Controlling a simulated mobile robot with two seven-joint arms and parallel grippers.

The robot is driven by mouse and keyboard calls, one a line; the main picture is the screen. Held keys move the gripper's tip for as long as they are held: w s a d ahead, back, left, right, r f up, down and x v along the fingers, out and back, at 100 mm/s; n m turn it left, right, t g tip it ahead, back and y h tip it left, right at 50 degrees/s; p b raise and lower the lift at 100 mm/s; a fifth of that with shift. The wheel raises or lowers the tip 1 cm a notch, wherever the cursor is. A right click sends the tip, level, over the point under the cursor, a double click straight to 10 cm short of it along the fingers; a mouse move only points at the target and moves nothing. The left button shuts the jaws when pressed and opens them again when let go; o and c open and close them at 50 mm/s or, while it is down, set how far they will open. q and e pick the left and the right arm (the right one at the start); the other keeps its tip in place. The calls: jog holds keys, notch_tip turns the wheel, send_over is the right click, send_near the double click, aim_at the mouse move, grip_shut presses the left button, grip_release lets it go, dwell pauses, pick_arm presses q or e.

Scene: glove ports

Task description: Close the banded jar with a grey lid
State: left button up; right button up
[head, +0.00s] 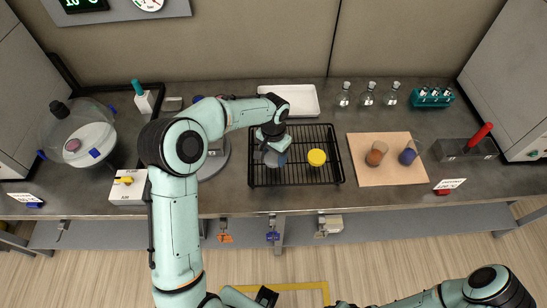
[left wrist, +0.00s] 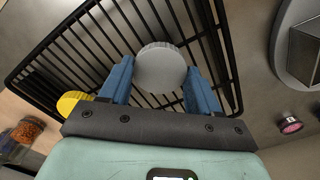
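The grey lid (left wrist: 161,68) is round with a ridged rim and lies between the blue fingertips of my left gripper (left wrist: 160,80). Both fingers appear to touch its sides. In the head view my left gripper (head: 272,148) is over the left half of the black wire rack (head: 295,184), partly hiding the grey lid (head: 276,159). I cannot tell whether the lid is clear of the rack. Two open jars stand on a wooden board (head: 385,175): one with brown contents (head: 376,153), one with purple (head: 408,156). Bands are too small to make out. My right gripper's fingers do not show.
A yellow lid (head: 316,157) lies on the rack's right half. A white tray (head: 290,99) and several small flasks (head: 369,95) stand behind. A clear dome (head: 82,133) is at the left. A tool holder with a red handle (head: 479,136) is at the right.

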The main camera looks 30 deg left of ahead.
aim_at(274, 157)
pick_arm(q)
notch_tip(274, 157, up, 20)
jog(key=p, duration=0.2)
jog(key=shift+p, duration=0.3)
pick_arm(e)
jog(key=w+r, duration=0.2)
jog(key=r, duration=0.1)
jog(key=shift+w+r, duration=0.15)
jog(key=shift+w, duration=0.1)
